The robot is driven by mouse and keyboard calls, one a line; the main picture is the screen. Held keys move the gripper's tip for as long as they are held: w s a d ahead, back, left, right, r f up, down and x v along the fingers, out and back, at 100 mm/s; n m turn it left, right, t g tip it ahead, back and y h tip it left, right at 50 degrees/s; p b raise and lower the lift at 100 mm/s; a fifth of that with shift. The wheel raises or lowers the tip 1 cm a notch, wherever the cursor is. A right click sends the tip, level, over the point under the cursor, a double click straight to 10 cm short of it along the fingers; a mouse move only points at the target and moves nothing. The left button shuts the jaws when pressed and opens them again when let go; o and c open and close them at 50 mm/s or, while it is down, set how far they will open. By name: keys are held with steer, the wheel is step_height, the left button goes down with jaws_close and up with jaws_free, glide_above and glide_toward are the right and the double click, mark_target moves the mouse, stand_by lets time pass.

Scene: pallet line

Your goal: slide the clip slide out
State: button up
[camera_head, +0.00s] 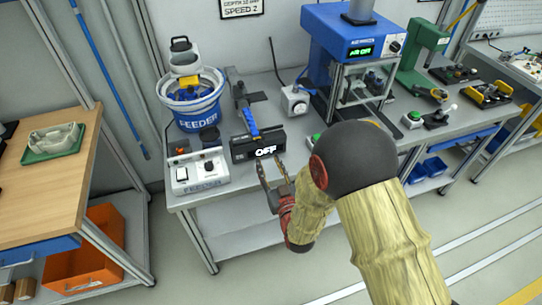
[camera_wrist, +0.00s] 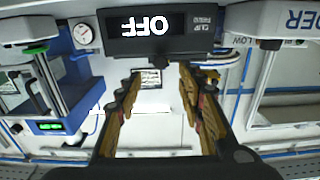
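The clip unit is a black box (camera_head: 243,149) with a lit "OFF" display, near the front edge of the grey bench in the head view. A dark and blue rail (camera_head: 247,118) rises behind it; which part is the slide itself I cannot tell. In the wrist view the box (camera_wrist: 118,45) is at the top, with its "OFF" display and small "CLIP" lettering. My gripper (camera_head: 271,173) is in front of the box, its fingers pointing at it.
A blue press (camera_head: 350,45) and a green press (camera_head: 424,50) stand to the right. A wooden table (camera_head: 40,185) is at the left.

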mark_target(261, 146)
steer(key=b+x, duration=0.1)
steer(key=x, duration=0.6)
steer(key=shift+w+a, duration=0.1)
steer(key=shift+w, duration=0.25)
steer(key=c, duration=0.3)
jaws_close()
stand_by(0.3)
